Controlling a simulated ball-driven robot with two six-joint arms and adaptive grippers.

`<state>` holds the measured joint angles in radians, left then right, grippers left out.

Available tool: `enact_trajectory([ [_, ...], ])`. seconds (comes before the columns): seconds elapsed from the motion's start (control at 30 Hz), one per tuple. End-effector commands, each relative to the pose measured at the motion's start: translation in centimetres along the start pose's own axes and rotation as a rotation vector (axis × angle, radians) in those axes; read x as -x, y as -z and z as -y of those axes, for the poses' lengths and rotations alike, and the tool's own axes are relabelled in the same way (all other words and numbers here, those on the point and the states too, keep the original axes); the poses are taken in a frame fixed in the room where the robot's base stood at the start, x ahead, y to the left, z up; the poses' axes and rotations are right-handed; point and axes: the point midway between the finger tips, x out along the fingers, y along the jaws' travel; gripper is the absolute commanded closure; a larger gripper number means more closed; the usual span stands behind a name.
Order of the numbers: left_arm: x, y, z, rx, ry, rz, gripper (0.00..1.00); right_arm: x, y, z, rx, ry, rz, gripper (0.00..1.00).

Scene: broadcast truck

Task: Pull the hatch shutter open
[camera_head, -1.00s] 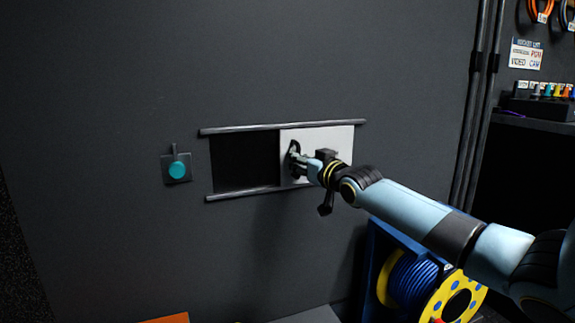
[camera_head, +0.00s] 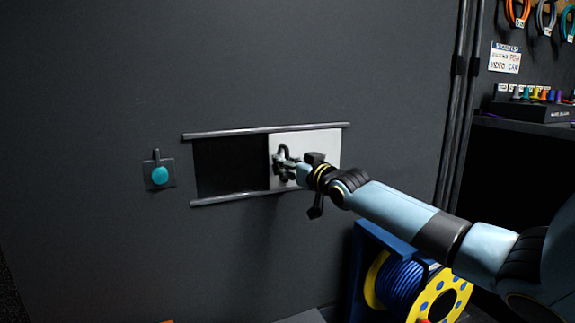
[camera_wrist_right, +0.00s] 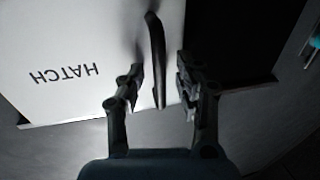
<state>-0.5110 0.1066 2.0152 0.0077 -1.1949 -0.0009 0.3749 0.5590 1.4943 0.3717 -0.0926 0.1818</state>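The white hatch shutter (camera_head: 322,145) stands at the right end of its two rails, with a dark opening (camera_head: 230,166) to its left. The shutter also shows in the right wrist view, with upside-down HATCH lettering (camera_wrist_right: 64,74). A dark upright handle (camera_wrist_right: 157,60) sits near its opening-side edge. My right gripper (camera_head: 280,165) is at the handle. In the right wrist view its fingers (camera_wrist_right: 158,90) are apart, one on each side of the handle, with gaps visible. My left gripper is not in view.
A teal round button (camera_head: 160,175) on a plate is on the wall left of the opening. A cable reel (camera_head: 440,292) with blue cable stands below right. Vertical pipes (camera_head: 457,100) and a shelf with a small panel (camera_head: 540,110) are at the right.

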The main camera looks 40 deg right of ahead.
Motion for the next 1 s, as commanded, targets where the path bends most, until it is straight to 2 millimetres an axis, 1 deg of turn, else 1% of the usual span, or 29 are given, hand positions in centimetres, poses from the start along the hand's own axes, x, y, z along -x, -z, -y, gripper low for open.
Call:
enact_trajectory([
  [0.07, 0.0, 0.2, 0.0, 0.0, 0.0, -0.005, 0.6, 0.0, 0.3, 0.0, 0.0, 0.001, -0.001, 0.66],
  [0.17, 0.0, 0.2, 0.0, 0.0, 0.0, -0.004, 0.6, 0.0, 1.4, 0.0, 0.003, 0.003, -0.003, 0.66],
  [0.4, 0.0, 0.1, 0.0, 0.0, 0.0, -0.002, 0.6, 0.0, 6.3, 0.0, 0.004, 0.001, -0.004, 0.66],
  [0.5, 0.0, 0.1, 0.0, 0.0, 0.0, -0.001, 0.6, 0.1, 8.0, -0.1, 0.003, 0.0, -0.002, 0.66],
  [0.6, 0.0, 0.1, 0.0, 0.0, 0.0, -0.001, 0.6, 0.0, 9.2, -0.1, 0.001, 0.0, -0.002, 0.66],
  [0.73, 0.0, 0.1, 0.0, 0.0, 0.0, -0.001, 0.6, 0.1, 9.9, -0.1, 0.0, -0.001, 0.0, 0.66],
  [1.0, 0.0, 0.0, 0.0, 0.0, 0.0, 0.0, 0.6, 0.1, 10.0, -0.1, 0.0, -0.001, 0.0, 0.66],
])
